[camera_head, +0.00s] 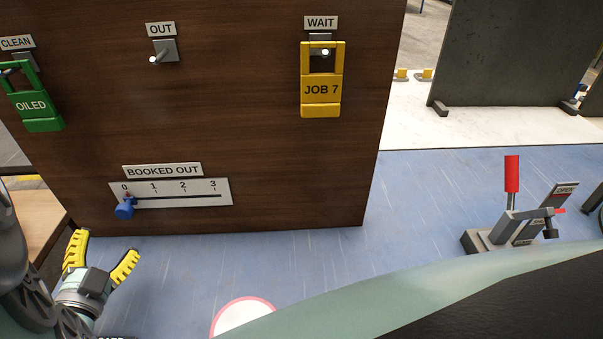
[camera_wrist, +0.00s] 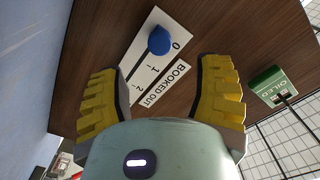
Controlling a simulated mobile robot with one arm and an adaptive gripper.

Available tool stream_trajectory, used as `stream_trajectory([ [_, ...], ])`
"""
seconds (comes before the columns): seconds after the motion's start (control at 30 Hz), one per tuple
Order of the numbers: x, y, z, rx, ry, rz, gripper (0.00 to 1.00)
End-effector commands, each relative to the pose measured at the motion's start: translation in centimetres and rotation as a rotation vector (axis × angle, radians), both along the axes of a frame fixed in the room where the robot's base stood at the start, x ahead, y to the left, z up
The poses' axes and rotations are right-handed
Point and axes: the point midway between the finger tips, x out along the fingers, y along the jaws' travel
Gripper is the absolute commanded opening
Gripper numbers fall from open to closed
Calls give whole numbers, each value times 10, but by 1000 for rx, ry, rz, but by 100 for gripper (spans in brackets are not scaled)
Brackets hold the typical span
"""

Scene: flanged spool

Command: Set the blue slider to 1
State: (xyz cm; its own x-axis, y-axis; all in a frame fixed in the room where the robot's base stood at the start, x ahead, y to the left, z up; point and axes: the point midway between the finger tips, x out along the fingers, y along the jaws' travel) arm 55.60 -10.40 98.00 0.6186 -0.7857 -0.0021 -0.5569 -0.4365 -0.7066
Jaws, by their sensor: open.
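The blue slider (camera_head: 125,207) is a knob at the left end of a white scale plate (camera_head: 195,187), at the 0 mark. The plate is marked 0, 1, 2, 3 under a "BOOKED OUT" label (camera_head: 162,171) on a brown wooden panel. My gripper (camera_head: 104,250), with yellow ribbed fingers, is open and empty, below and left of the knob in the head view. In the wrist view, the blue knob (camera_wrist: 160,40) shows beyond and between the open fingertips (camera_wrist: 158,82), apart from them.
A green "OILED" tag (camera_head: 31,105) hangs at upper left. A yellow "JOB 7" tag (camera_head: 321,90) hangs under WAIT. The OUT hook (camera_head: 163,51) is empty. A red-handled toggle clamp (camera_head: 511,215) stands on the blue table (camera_head: 400,200) at right.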

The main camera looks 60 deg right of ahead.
Motion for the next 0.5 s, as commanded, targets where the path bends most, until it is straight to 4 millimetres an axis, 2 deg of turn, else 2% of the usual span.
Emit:
stream_trajectory([
  [0.03,6,-12,4,-4,-3,-11,65],
  [0.2,28,-39,5,-6,-3,-9,65],
  [0.33,39,-56,4,-4,-2,-10,65],
  [0.5,49,-67,1,-2,1,-7,65],
])
